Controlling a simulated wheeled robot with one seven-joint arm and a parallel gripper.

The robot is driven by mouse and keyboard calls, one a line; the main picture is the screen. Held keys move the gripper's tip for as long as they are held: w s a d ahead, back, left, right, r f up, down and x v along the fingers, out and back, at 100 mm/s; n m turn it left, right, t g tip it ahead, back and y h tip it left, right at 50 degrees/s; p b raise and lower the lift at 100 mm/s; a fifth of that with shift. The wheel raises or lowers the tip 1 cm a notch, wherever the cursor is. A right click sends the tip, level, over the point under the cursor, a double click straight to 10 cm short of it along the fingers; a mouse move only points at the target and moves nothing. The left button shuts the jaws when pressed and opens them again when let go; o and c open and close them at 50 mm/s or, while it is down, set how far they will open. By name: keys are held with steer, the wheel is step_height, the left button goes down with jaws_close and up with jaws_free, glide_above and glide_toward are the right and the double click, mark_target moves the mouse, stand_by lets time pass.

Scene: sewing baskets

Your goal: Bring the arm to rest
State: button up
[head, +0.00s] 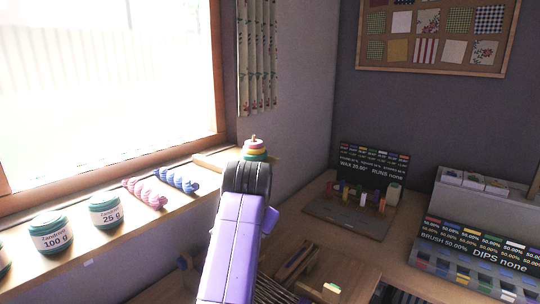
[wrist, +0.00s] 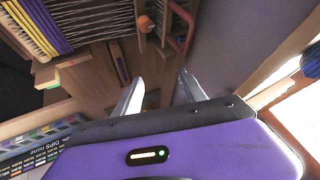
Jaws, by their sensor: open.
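My gripper (wrist: 160,88) shows in the wrist view, with its two pale fingers apart and nothing between them. It hangs in the air, tilted, with a wooden surface and wooden frames beyond the fingers. In the head view my purple arm rises from the bottom middle, between the window sill and the work table. The gripper's fingers cannot be made out there.
A wax board (head: 352,212) and a brush display (head: 475,255) stand at right. A wooden frame (head: 297,262) lies near my arm.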

steer(key=d+f+n+t+h, duration=0.25)
steer(key=d+t, duration=0.45)
steer(key=d, duration=0.8)
steer(key=s+d+n+t, duration=0.3)
steer(key=s+d, duration=0.1)
steer(key=s, duration=0.1)
steer(key=s+d+f+g, duration=0.1)
steer(key=s+f, duration=0.2)
steer(key=s, duration=1.4)
steer(key=s+d+f+g+y, duration=0.1)
steer(key=s+f, duration=0.3)
steer(key=s, duration=1.2)
steer(key=s+d+f+y, duration=0.1)
steer(key=s+d+f, duration=0.2)
steer(key=s, duration=1.4)
steer(key=shift+s+f+g, duration=0.15)
steer(key=shift+s+g, duration=0.2)
steer(key=shift+g, duration=0.05)
